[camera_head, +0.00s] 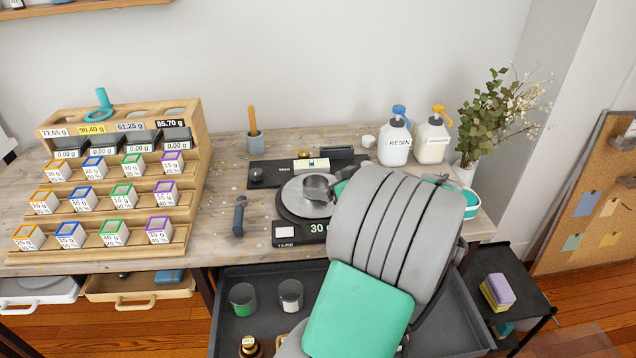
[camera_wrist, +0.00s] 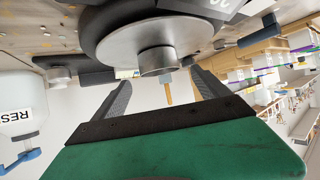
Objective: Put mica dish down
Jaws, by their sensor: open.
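The mica dish (camera_head: 316,188) looks like a small grey metal cup. It stands on the round pan of the black scale (camera_head: 303,231), whose display reads 30 g. In the wrist view, which is turned upside down, the dish (camera_wrist: 158,62) rests against the silver pan (camera_wrist: 118,48). My gripper (camera_wrist: 160,80) is open, with its two dark fingers apart and the dish just beyond their tips. I see no finger touching the dish. In the head view my arm covers most of the gripper and the right side of the scale.
A wooden rack (camera_head: 125,185) of labelled boxes stands at left. A grey tool (camera_head: 239,215) lies left of the scale. Behind are a cup with a wooden stick (camera_head: 254,142), a resin bottle (camera_head: 394,145) and another pump bottle (camera_head: 432,142). An open drawer (camera_head: 225,335) juts out below.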

